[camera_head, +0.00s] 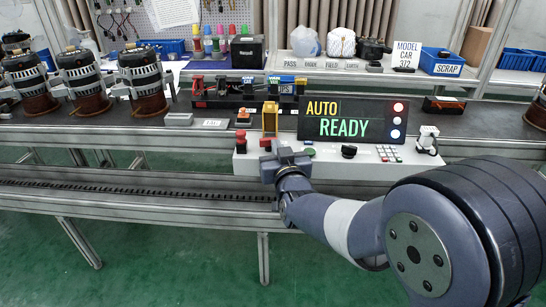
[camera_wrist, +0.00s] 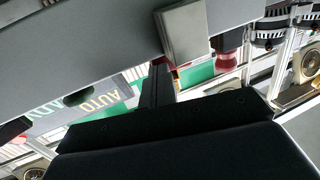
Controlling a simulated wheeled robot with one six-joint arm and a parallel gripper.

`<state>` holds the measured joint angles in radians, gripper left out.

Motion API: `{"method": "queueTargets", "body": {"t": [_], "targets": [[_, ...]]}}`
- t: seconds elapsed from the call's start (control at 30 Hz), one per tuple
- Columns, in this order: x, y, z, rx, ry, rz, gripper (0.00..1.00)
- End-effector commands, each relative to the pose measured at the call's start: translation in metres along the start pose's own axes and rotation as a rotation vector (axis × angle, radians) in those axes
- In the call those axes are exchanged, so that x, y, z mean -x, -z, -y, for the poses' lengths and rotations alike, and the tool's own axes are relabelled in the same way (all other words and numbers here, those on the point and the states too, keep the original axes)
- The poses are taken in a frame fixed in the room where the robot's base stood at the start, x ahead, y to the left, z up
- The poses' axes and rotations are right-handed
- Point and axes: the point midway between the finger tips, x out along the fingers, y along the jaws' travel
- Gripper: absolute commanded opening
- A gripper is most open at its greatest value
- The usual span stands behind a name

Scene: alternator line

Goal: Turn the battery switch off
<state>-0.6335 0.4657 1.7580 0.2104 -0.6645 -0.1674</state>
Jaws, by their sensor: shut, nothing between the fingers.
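My gripper (camera_head: 284,158) is at the front edge of the grey control console (camera_head: 400,171), left of its middle, with its fingers together and nothing held. In the wrist view its dark body fills the bottom, and a silver block (camera_wrist: 185,35) lies just ahead. The console carries a red mushroom button (camera_head: 240,141), a smaller red button (camera_head: 265,143), a green button (camera_head: 310,152) and a black rotary knob (camera_head: 348,151). No readable label marks the battery switch, so I cannot tell which control it is. The display (camera_head: 352,120) reads AUTO READY.
A yellow upright part (camera_head: 270,118) stands close behind my gripper. Several alternators (camera_head: 145,78) stand on the left bench. Behind the console is a black rack (camera_head: 225,102) with red parts. A blue SCRAP bin (camera_head: 442,62) is at the back right.

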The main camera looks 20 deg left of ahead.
Motion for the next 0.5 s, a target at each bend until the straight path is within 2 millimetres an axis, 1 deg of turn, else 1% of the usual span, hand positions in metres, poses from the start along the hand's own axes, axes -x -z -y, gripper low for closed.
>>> {"method": "queueTargets", "body": {"t": [0.03,0.17,0.5], "targets": [[-0.001,-0.004,-0.002,-0.001,-0.002,-0.003,0.00],[-0.003,-0.004,-0.005,-0.001,-0.003,-0.002,0.00],[-0.011,-0.003,-0.015,-0.001,-0.004,-0.001,0.00]]}}
